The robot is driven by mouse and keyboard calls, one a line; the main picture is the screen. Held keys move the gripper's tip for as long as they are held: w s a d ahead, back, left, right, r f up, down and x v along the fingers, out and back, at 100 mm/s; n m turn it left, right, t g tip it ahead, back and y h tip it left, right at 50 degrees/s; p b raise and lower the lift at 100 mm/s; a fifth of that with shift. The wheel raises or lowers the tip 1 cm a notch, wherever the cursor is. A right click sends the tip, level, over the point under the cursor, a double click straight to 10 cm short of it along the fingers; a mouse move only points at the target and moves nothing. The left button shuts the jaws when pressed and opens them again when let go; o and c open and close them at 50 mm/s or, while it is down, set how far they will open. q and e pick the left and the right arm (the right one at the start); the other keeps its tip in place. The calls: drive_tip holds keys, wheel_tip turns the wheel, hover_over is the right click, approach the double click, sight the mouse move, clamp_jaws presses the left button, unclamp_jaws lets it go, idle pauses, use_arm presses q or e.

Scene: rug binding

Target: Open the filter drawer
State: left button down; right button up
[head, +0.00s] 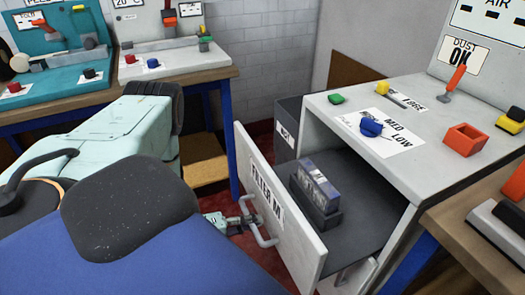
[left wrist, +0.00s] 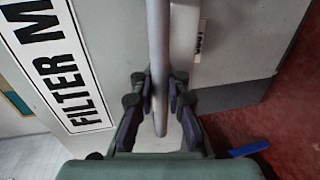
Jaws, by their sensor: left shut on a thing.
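The filter drawer front (head: 292,220) is a light grey panel with a "FILTER M" label, standing out from the grey cabinet (head: 434,160). A dark filter block (head: 316,193) sits inside the open drawer. My left gripper (head: 245,219) is shut on the drawer's metal bar handle (head: 268,240). In the left wrist view, the two dark fingers (left wrist: 158,100) close on both sides of the handle bar (left wrist: 158,45), beside the "FILTER M" label (left wrist: 55,62). My right gripper does not show.
The cabinet top carries a blue knob (head: 371,127), a green button (head: 336,99), a red box (head: 465,140) and an orange-handled lever (head: 456,79). A dark grey bin (head: 287,128) stands behind the drawer. A workbench (head: 125,88) with a teal panel stands at the back left.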

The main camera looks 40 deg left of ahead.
use_arm(q)
drive_tip(key=shift+s+a+r, duration=0.15)
drive_tip(key=shift+s+a, duration=0.05)
drive_tip(key=shift+s, duration=0.05)
drive_tip(key=c, duration=1.3)
unclamp_jaws()
drive_tip(key=shift+c, duration=0.2)
drive_tip(key=shift+s, duration=0.1)
drive_tip(key=v, duration=1.2)
